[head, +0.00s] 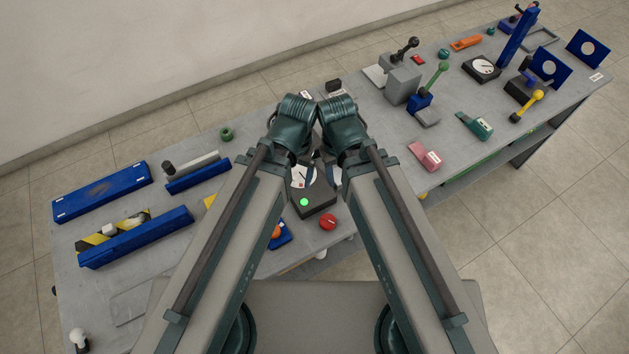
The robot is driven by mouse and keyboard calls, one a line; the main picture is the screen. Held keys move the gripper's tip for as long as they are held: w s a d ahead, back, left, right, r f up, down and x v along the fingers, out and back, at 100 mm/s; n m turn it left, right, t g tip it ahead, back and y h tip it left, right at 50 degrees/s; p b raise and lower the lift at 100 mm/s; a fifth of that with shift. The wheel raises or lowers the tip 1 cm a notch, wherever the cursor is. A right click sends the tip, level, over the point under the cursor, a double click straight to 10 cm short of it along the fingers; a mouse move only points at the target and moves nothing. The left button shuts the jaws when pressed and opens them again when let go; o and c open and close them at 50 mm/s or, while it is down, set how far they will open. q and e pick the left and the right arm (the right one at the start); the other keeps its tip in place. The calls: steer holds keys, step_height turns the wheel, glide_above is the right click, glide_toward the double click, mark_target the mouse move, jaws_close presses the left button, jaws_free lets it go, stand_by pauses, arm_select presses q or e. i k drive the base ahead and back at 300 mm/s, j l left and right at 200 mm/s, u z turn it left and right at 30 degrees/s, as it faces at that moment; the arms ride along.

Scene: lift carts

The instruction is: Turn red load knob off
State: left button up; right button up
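A round red knob (328,222) sits at the table's front edge, between my two arms. Just behind and left of it is a black gauge box (314,200) with a lit green lamp (304,202) and a white dial, partly covered by my arms. I cannot tell whether the knob is joined to this box, and its setting is too small to read. My two arms reach up from the bottom of the view, with their dark green joints close together above the box. Neither gripper shows; both are hidden or out of view.
The long grey table (240,143) runs diagonally. Blue bars (102,191) and a black-yellow striped part lie at left. An orange-and-blue part (284,238) is left of the knob.

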mark_target(328, 221)
steer(key=k+z, duration=0.35)
steer(key=k+l+z, duration=0.1)
steer(key=k+z, duration=0.3)
